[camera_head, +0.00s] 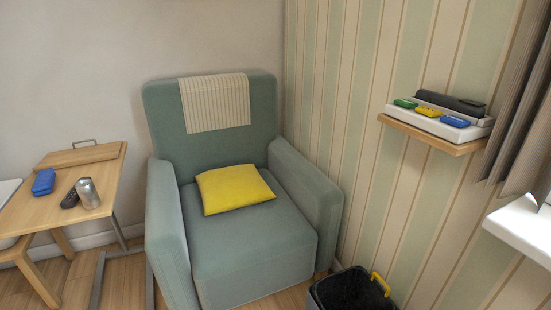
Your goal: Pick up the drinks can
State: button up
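The drinks can (88,193) is a silver-grey cylinder on the wooden side table (33,212) at the left of the head view. It looks upright, with a slight lean in the picture, near the table's right edge. A dark remote-like object (70,199) lies just left of it; whether they touch is hard to tell. A blue item (43,182) lies further left and back. My gripper is not in view.
A green armchair (240,250) with a yellow cushion (232,189) stands right of the table. A dark bin (345,290) stands at the front right. A wall shelf (430,135) holds a tray of coloured items. Little floor shows.

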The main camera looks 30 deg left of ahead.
aim_at(86, 189)
jog(key=u, duration=1.95)
jog(key=i+j+z, duration=0.1)
jog(key=i+j, duration=0.15)
jog(key=i, duration=0.25)
jog(key=i+j+z, duration=0.1)
jog(key=i+j, duration=0.15)
jog(key=i, duration=0.25)
jog(key=i+j, duration=0.3)
jog(key=i, duration=0.2)
jog(key=z, duration=0.05)
